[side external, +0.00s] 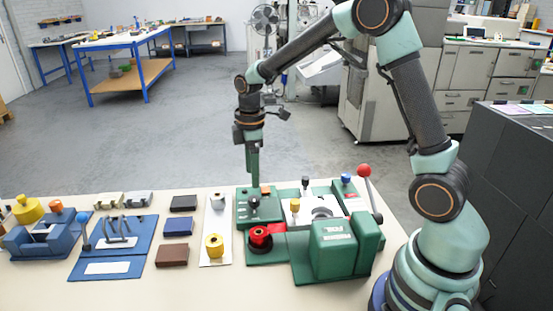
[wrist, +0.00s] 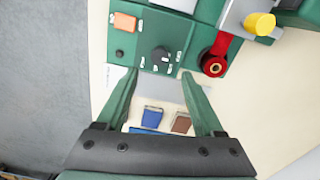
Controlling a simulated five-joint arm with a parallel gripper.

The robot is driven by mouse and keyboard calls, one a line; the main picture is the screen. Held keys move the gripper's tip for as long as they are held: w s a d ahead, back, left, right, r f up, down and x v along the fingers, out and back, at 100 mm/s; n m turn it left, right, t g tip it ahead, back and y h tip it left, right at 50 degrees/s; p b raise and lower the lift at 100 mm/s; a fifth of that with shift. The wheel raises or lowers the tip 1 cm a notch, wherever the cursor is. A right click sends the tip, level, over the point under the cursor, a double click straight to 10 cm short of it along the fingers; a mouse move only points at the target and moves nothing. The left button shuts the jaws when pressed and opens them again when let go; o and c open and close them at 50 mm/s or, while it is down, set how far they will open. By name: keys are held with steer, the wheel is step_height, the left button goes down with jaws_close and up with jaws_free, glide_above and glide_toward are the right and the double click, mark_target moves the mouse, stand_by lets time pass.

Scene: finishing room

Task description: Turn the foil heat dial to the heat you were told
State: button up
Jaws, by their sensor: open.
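The foil heat dial is a small black knob on the green control panel (side external: 272,214); it shows in the wrist view (wrist: 160,54) with small white labels around it. Its pointer setting is too small to read. My gripper (wrist: 160,73) is open, with nothing between its two green fingers. In the wrist view the fingertips lie just below the dial, one to each side. In the side view my gripper (side external: 252,190) points straight down, right above the dial (side external: 253,203); whether it touches the dial I cannot tell.
An orange switch (wrist: 124,21) and a red foil roll (wrist: 215,66) sit close to the dial. The green press (side external: 345,247) has a red-balled lever (side external: 364,170) to the right. Coloured blocks (side external: 178,226) and blue fixtures (side external: 110,240) lie left on the pale bench.

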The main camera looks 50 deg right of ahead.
mark_target(254, 198)
step_height(254, 198, down, 8)
steer(key=shift+r, duration=0.15)
stand_by(0.3)
jaws_close()
